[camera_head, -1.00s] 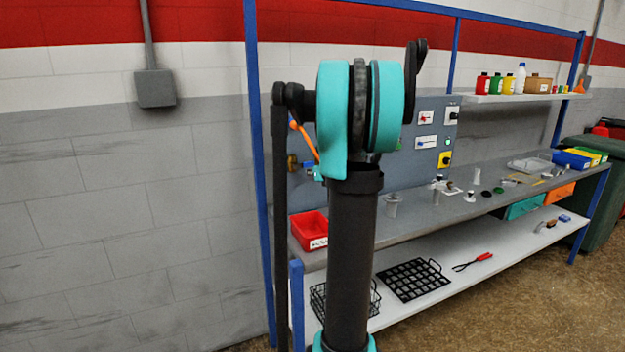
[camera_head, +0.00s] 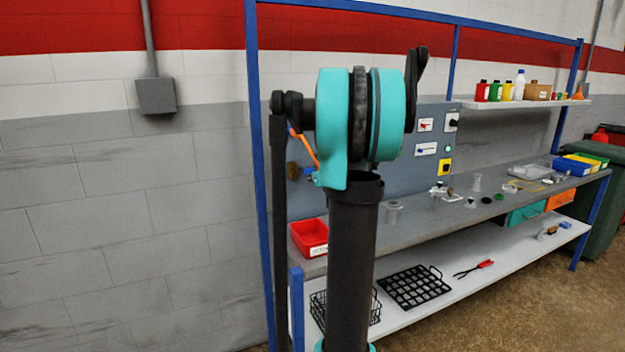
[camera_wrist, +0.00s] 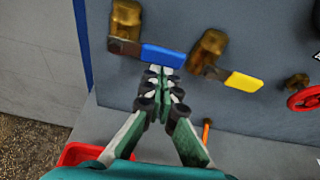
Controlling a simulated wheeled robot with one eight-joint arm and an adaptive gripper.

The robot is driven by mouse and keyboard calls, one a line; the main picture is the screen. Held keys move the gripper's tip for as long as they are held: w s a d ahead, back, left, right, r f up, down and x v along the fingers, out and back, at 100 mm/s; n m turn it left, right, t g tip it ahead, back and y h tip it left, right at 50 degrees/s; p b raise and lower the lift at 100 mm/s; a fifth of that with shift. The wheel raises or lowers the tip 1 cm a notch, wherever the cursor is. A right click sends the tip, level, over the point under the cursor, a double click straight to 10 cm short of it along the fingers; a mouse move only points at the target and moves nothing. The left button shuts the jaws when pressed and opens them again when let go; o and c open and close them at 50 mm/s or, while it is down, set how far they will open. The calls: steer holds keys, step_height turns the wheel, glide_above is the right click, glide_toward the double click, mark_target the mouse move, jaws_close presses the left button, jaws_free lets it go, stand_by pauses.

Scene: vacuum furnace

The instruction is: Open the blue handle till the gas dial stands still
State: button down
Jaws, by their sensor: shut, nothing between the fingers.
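In the wrist view the blue handle (camera_wrist: 163,55) is a short flat lever running right and slightly down from a brass valve (camera_wrist: 125,28). My gripper (camera_wrist: 160,74) is shut and empty, its fingertips just below the blue handle. I cannot tell whether they touch it. In the head view the blue handle (camera_head: 308,172) is a small patch beside my arm, which hides my gripper there. I cannot make out the gas dial in either view.
To the right, a yellow handle (camera_wrist: 243,82) on a second brass valve (camera_wrist: 207,50) and a red handwheel (camera_wrist: 304,99) stick out from the grey panel. An orange piece (camera_wrist: 206,131) stands below. A red bin (camera_head: 309,237) sits at the bench's left end.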

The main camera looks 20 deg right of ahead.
steer(key=shift+r, duration=0.15)
steer(key=shift+a+r+n+t+h, duration=0.6)
steer(key=shift+r+n+h, duration=0.4)
steer(key=shift+n, duration=1.3)
steer(key=shift+a+r+n+t+h, duration=0.45)
steer(key=shift+a+r+n+h, duration=0.5)
steer(key=shift+n, duration=1.35)
steer(key=shift+a+r+n+t+h, duration=0.55)
steer(key=shift+r+n, duration=0.7)
steer(key=shift+n, duration=1.05)
steer(key=shift+d, duration=0.15)
